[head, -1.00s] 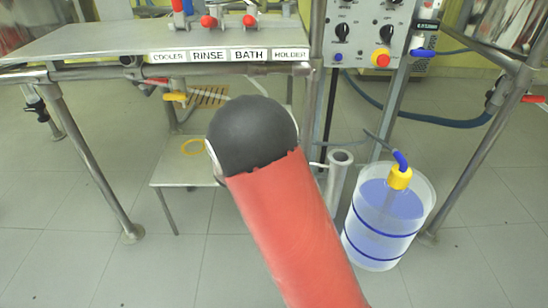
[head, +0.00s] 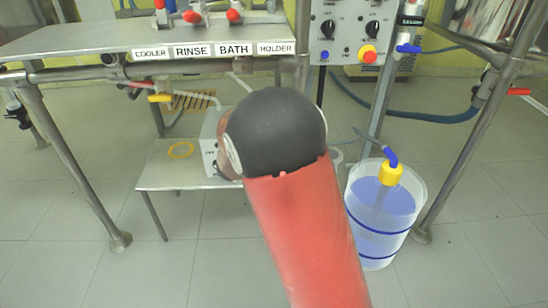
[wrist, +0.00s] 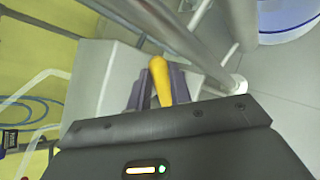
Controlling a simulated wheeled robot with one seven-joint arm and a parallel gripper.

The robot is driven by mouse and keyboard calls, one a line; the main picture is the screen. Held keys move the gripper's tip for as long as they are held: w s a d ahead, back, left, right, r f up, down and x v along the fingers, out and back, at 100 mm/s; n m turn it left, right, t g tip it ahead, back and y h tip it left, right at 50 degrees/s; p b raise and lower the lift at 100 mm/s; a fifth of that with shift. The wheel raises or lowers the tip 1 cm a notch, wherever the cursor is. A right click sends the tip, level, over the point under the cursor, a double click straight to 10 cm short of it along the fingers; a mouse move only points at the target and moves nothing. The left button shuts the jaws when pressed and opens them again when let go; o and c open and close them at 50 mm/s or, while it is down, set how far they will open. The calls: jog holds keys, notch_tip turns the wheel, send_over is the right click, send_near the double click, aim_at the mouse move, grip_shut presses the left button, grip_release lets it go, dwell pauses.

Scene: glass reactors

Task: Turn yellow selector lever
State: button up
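In the wrist view a yellow lever (wrist: 160,78) with a rounded end lies between the two dark fingers of my gripper (wrist: 160,92). The fingers stand close on both sides of it, with no clear gap, and look shut on it. In the head view my gripper and the held lever are hidden behind my red and black arm. A yellow handle (head: 160,98) also shows under the bench at left in the head view; it is apart from my arm.
A steel bench (head: 110,39) with labels stands above. A grey box (head: 209,140) sits on a low shelf (head: 153,177), partly behind my arm. A control panel (head: 345,30) is above right. A bucket of blue liquid (head: 388,205) stands at right. A metal pipe (wrist: 185,40) runs close by the fingers.

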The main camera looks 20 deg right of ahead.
jog(key=o, duration=0.4)
jog(key=shift+o, duration=0.2)
jog(key=p+v, duration=0.1)
jog(key=v, duration=0.6)
jog(key=shift+s+a+r, duration=0.2)
jog(key=shift+s+a, duration=0.05)
jog(key=shift+a, duration=0.05)
